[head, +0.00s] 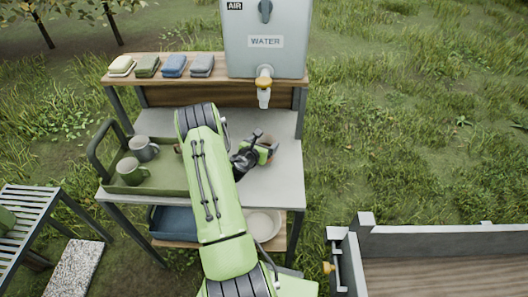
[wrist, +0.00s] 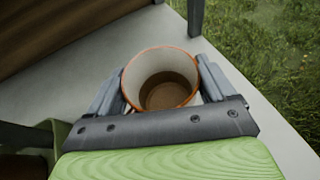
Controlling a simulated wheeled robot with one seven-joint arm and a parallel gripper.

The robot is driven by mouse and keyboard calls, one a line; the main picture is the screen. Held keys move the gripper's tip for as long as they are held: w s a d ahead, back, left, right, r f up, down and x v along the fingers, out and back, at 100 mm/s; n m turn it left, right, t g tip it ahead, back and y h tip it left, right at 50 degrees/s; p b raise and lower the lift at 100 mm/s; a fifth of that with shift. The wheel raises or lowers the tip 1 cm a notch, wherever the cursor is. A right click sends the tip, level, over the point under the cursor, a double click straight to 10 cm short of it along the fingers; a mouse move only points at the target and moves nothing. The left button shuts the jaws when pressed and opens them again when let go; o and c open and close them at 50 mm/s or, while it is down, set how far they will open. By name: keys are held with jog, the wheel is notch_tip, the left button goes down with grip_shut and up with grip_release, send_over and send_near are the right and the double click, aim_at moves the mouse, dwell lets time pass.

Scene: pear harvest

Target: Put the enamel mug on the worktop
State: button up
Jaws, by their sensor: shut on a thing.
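The enamel mug (wrist: 140,72) is pale inside with an orange-brown rim, and the lower part of its inside looks brown. In the wrist view it sits upright between the two fingers of my gripper (wrist: 160,86), which is shut on it. In the head view my gripper (head: 262,152) is over the right part of the grey worktop (head: 287,184), below the water tap. The mug is mostly hidden there behind my gripper. I cannot tell whether its base touches the worktop.
A water tank (head: 265,35) with a tap (head: 264,88) stands on the back shelf beside several folded cloths or soaps. A bowl (head: 263,224) and blue bin (head: 174,222) are below.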

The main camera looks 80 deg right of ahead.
jog(key=shift+a+f, duration=0.1)
jog(key=shift+f, duration=1.15)
jog(key=shift+f, duration=0.15)
